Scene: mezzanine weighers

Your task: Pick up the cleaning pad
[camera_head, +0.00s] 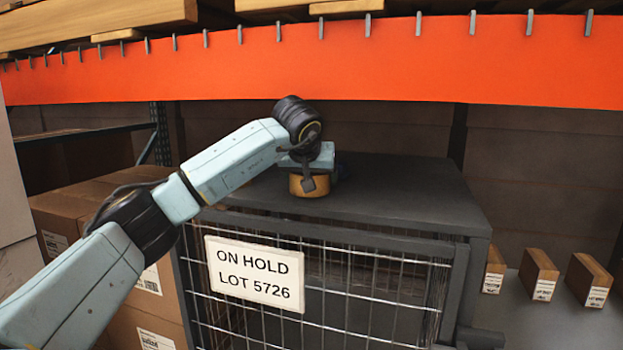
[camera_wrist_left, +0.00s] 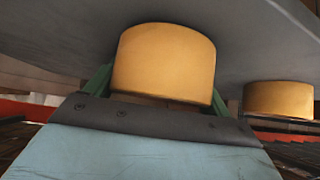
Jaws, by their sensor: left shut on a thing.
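A thick, round, yellow pad (camera_wrist_left: 164,60), which I take to be the cleaning pad, sits between the green fingers of my left gripper (camera_wrist_left: 158,92). The gripper is shut on it. A second, similar yellow round piece (camera_wrist_left: 279,99) is to the right in the wrist view, apart from the fingers. In the head view, my left gripper (camera_head: 309,171) is over the top of the dark cage, with a yellow round piece (camera_head: 309,188) below it. I cannot tell which piece this is, or whether the held pad touches the surface. My right gripper is out of view.
The dark cage top (camera_head: 415,195) has free room to the right. A sign (camera_head: 254,274) reading "ON HOLD LOT 5726" hangs on its mesh front. An orange beam (camera_head: 400,60) crosses above. Cardboard boxes (camera_head: 75,210) stand left; small brown boxes (camera_head: 538,274) stand right.

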